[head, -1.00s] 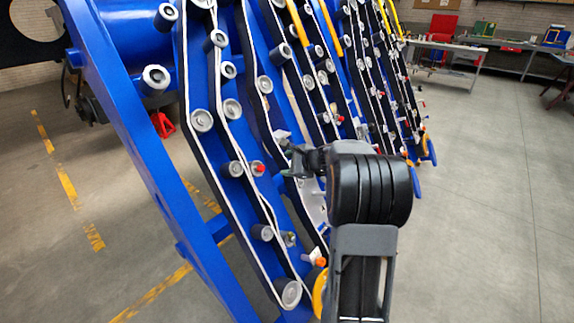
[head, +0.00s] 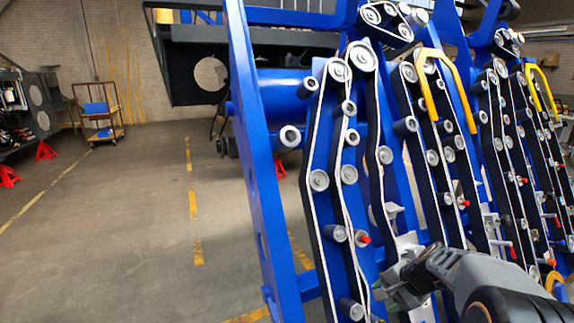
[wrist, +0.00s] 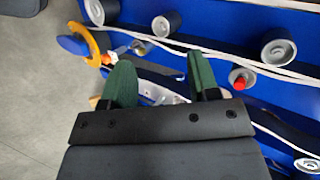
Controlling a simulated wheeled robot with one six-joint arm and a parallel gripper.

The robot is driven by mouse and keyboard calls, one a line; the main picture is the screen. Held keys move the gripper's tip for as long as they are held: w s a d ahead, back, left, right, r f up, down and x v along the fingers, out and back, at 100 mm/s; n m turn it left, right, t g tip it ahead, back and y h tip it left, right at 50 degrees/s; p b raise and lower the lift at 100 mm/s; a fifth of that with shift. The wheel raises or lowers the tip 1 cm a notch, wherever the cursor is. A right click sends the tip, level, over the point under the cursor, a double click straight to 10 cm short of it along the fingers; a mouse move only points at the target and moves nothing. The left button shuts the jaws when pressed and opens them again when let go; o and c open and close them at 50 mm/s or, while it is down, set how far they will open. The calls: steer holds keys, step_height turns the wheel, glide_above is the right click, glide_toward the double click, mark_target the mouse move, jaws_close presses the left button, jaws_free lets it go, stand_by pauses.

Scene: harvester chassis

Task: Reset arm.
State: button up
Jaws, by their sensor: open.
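My gripper (head: 384,290) is at the bottom of the head view, in front of the lower part of the blue harvester chassis (head: 262,190). In the wrist view my gripper (wrist: 162,80) shows two green fingers apart, with nothing held between them. A white belt (wrist: 205,52) and grey rollers run just beyond the fingertips. A red-tipped part (wrist: 239,82) lies to the right of the right finger. My forearm covers part of the lower chassis in the head view.
Yellow curved guards (head: 446,85) stand on the chassis rows at right. A cart with a blue box (head: 96,109) and red jack stands (head: 45,150) are at the far left. The concrete floor (head: 130,220) left of the chassis is clear.

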steer(key=s+a+r+n+h+p, duration=0.2)
steer(key=s+a+r+n+p, duration=0.1)
steer(key=s+a+r+n, duration=0.2)
steer(key=s+a+r+n+h+p, duration=0.2)
steer(key=s+a+r+n+p, duration=0.2)
steer(key=s, duration=0.5)
step_height(320, 180, up, 4)
steer(key=shift+s+a+f+n+g, duration=0.25)
steer(key=shift+a+n, duration=0.2)
steer(key=shift+n, duration=0.75)
steer(key=shift+c, duration=0.5)
